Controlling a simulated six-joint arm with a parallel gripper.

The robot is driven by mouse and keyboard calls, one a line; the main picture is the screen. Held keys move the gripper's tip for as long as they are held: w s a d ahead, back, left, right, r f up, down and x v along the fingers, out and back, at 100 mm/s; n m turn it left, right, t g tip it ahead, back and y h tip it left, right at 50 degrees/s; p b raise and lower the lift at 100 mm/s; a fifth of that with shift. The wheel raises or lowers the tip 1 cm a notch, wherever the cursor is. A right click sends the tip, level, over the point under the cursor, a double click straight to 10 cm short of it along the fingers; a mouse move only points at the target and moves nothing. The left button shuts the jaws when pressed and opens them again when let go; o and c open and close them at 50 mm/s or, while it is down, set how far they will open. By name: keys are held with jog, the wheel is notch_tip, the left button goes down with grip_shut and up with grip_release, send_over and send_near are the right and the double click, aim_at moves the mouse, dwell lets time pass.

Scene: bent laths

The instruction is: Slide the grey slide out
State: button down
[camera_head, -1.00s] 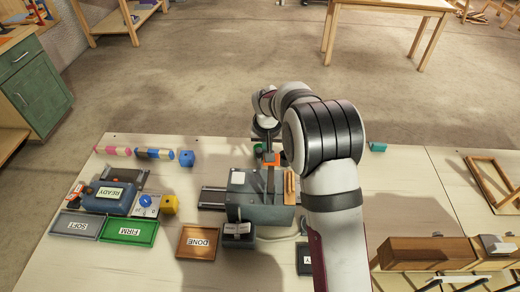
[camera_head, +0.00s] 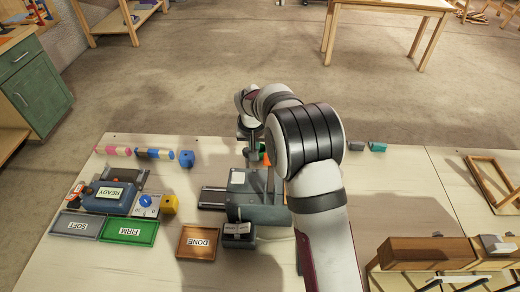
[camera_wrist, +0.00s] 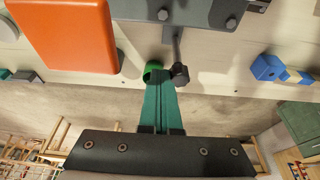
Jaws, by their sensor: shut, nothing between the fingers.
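The grey bending fixture (camera_head: 258,214) stands mid-table, with dark rails (camera_head: 213,198) reaching out on its left. I cannot tell for sure which part is the grey slide. In the wrist view, a grey bolted plate (camera_wrist: 190,10) carries a thin rod ending in a dark knob (camera_wrist: 180,75). My gripper (camera_wrist: 160,76) is shut and empty, its teal fingers pointing toward the fixture. Its tips appear close beside the knob; contact is unclear. A green ring (camera_wrist: 152,68) shows at the tips. In the head view, my arm hides the fixture's right side.
An orange block (camera_wrist: 68,32) is near the gripper in the wrist view. A blue block (camera_head: 186,158) lies left of the fixture. Trays labelled SOFT (camera_head: 76,226), FIRM (camera_head: 128,232) and DONE (camera_head: 198,243) lie at front left. A wooden box (camera_head: 430,252) is at right.

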jog(key=shift+a, duration=6.2)
notch_tip(320, 180, up, 6)
jog(key=d, duration=0.1)
jog(key=shift+d, duration=0.15)
jog(key=shift+r, duration=0.1)
